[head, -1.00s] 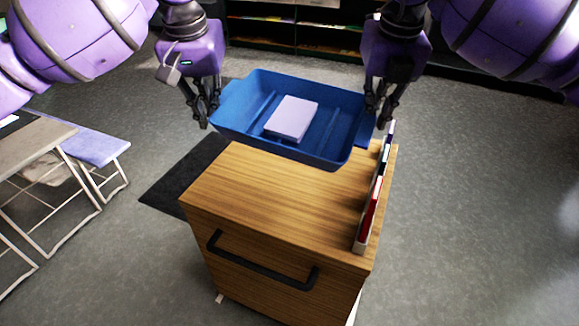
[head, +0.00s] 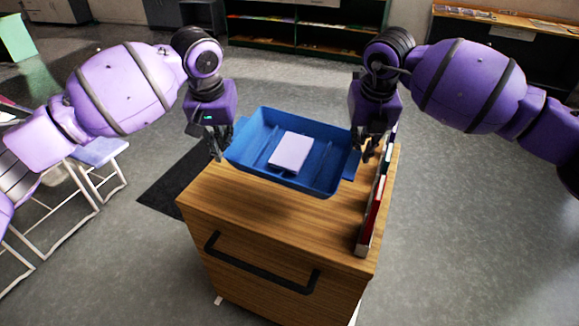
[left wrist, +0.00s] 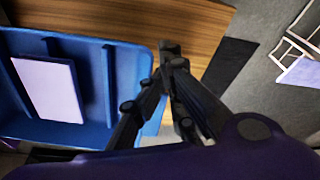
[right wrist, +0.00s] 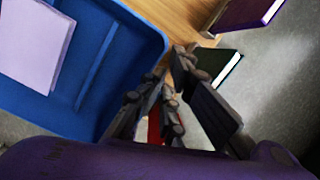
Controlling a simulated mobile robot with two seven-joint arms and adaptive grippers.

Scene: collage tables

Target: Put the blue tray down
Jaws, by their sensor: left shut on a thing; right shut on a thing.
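The blue tray (head: 262,135) is level over the back part of the wooden cabinet top (head: 250,205), with a pale lilac block (head: 291,152) lying in it. I cannot tell whether its underside touches the wood. My left gripper (head: 219,152) is shut on the tray's left end; the left wrist view shows its fingers (left wrist: 170,60) at the tray wall. My right gripper (head: 366,152) is shut on the tray's right end; its fingers (right wrist: 165,85) show at the tray edge in the right wrist view.
A row of upright books (head: 371,215) stands along the cabinet's right edge, close to the tray's right end. The front of the cabinet top is clear. A black mat (head: 170,190) lies on the floor at left. Shelves (head: 300,35) stand at the back.

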